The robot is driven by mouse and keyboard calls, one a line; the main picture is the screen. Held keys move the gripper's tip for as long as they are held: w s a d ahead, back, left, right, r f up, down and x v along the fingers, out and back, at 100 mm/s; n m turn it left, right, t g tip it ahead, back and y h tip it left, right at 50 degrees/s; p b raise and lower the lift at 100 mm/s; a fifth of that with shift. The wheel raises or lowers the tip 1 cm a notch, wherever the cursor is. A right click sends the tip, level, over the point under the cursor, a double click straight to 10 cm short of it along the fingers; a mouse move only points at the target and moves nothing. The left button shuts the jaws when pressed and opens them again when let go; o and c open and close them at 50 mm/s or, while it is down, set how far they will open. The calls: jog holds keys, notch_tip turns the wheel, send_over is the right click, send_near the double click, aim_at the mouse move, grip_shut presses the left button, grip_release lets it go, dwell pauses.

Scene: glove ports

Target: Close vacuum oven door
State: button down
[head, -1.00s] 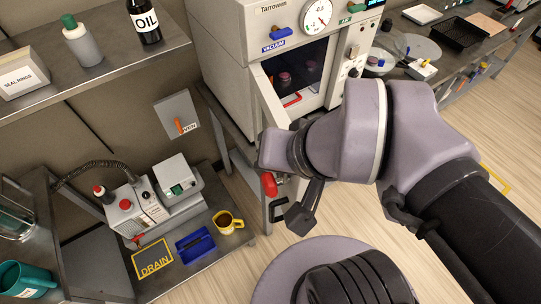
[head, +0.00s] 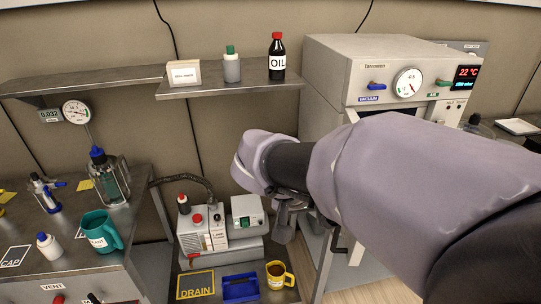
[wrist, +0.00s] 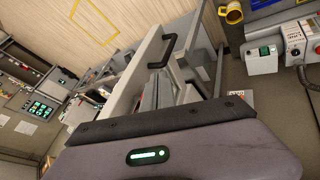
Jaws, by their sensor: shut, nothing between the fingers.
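The vacuum oven (head: 335,75) stands at the upper right in the head view, with a gauge and a blue vacuum lever on its front. Only a dark strip of its front opening shows; my arm covers the rest, and I cannot make out the door or its angle there. My gripper (head: 284,218) is shut and empty, low and left of the oven front, above the lower bench. In the wrist view, a pale upright panel (wrist: 130,80) and a black bar handle (wrist: 163,51) show beyond my gripper; I cannot tell whether the panel is the oven door.
A shelf (head: 215,87) with bottles hangs left of the oven. A pump (head: 203,235), a yellow mug (head: 277,275) and a blue tray (head: 240,288) crowd the lower bench near my gripper. A bench with a teal jug (head: 100,232) stands left.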

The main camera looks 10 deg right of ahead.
jog(key=w+d+f+b, duration=0.1)
jog(key=d+f+b, duration=0.2)
jog(key=d+f, duration=0.3)
jog(key=shift+w+d+b, duration=0.2)
jog(key=shift+d+b, duration=0.2)
jog(key=shift+d, duration=0.75)
jog(key=shift+f, duration=0.1)
